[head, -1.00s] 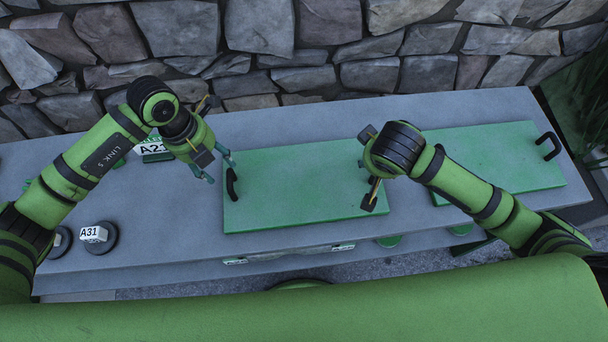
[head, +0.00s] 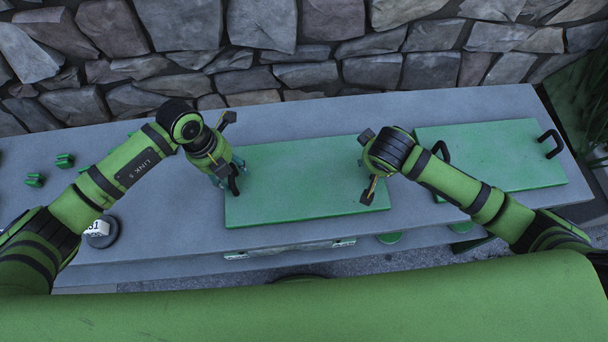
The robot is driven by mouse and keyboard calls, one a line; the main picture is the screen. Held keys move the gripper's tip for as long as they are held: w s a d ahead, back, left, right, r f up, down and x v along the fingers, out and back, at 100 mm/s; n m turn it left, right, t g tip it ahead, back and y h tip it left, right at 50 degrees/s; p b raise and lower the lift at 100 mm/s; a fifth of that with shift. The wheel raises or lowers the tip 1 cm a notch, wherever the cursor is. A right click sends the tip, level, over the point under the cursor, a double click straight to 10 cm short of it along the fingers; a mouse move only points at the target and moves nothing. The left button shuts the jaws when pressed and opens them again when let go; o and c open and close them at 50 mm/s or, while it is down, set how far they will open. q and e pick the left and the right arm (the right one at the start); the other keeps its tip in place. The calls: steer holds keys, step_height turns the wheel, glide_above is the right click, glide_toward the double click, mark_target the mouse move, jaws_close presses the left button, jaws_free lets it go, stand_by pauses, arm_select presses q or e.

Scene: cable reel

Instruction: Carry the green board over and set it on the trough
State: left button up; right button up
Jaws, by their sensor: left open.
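A flat green board (head: 300,185) lies on the grey table in the middle of the head view. A black handle (head: 234,187) stands at its left end. My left gripper (head: 228,174) is open at that handle, with fingers close beside it; I cannot tell if they touch it. My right gripper (head: 370,186) is over the board's right end, its fingers mostly hidden by its own wrist. A second green board (head: 490,155) with black handles lies to the right. I cannot pick out the trough for certain.
The grey table (head: 180,225) runs along a stone wall (head: 300,40). Small green pieces (head: 34,180) and a round dark base with a white label (head: 102,232) sit at the left. Green round things (head: 390,238) show below the front edge.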

arm_select(q)
jaws_close()
arm_select(e)
jaws_close()
arm_select(q)
steer(key=shift+d, duration=0.1)
arm_select(e)
steer(key=shift+s, duration=0.1)
arm_select(q)
steer(key=shift+r, duration=0.15)
arm_select(e)
steer(key=shift+a, duration=0.1)
